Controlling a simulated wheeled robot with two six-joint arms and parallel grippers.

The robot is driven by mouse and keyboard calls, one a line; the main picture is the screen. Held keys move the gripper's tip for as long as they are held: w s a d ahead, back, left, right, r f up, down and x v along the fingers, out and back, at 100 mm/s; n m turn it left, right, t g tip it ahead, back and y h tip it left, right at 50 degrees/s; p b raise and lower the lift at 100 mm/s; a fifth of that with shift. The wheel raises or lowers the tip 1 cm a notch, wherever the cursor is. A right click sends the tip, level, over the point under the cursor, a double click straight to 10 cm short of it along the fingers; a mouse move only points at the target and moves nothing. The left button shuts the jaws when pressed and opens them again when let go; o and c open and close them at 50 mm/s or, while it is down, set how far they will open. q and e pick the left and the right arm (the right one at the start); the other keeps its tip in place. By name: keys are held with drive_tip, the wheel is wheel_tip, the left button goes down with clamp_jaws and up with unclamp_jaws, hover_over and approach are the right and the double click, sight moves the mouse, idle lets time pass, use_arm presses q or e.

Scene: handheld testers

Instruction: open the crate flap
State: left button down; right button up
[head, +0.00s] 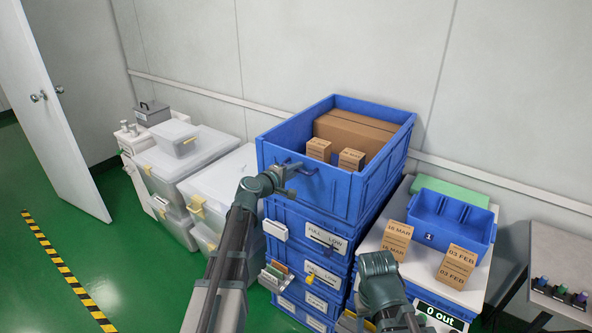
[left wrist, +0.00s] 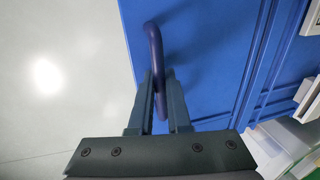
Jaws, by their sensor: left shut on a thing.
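The blue crate (head: 372,190) stands on top of a stack of blue crates. Its front flap (head: 335,200) looks upright and closed; it also fills much of the left wrist view (left wrist: 205,60). A dark blue curved handle (left wrist: 153,45) sticks out from the flap. My left gripper (head: 291,169) is at the flap's upper part and shut on the handle, with the fingers on either side of it in the left wrist view (left wrist: 160,100). My right arm shows low in front of the stack; its fingertips cannot be seen.
Cardboard boxes lie inside the open-topped crate, a large one (head: 355,130) and two small ones at the front. A white table (head: 425,268) at right holds a blue tray (head: 455,225) and small boxes. Clear plastic bins (head: 170,160) stand left.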

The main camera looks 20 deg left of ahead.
idle(0.4)
use_arm(q)
drive_tip(key=shift+s+a+f, duration=0.15)
drive_tip(key=shift+s+f, duration=0.1)
drive_tip(key=shift+s, duration=0.25)
drive_tip(key=s+a+f+t+b, duration=0.1)
drive_tip(key=s+f+t+b, duration=0.1)
drive_tip(key=f+b, duration=0.3)
drive_tip(key=s+a+f+t+h+b, duration=0.1)
drive_tip(key=s+f+b, duration=0.3)
drive_tip(key=b, duration=1)
drive_tip(key=s+a+f+t+h+b, duration=0.1)
drive_tip(key=s+f+t+b, duration=0.1)
drive_tip(key=s+f+b, duration=0.2)
wheel_tip(320, 180, down, 3)
drive_tip(key=b, duration=0.5)
drive_tip(key=shift+a+t, duration=0.35)
drive_tip(key=shift+t, duration=0.05)
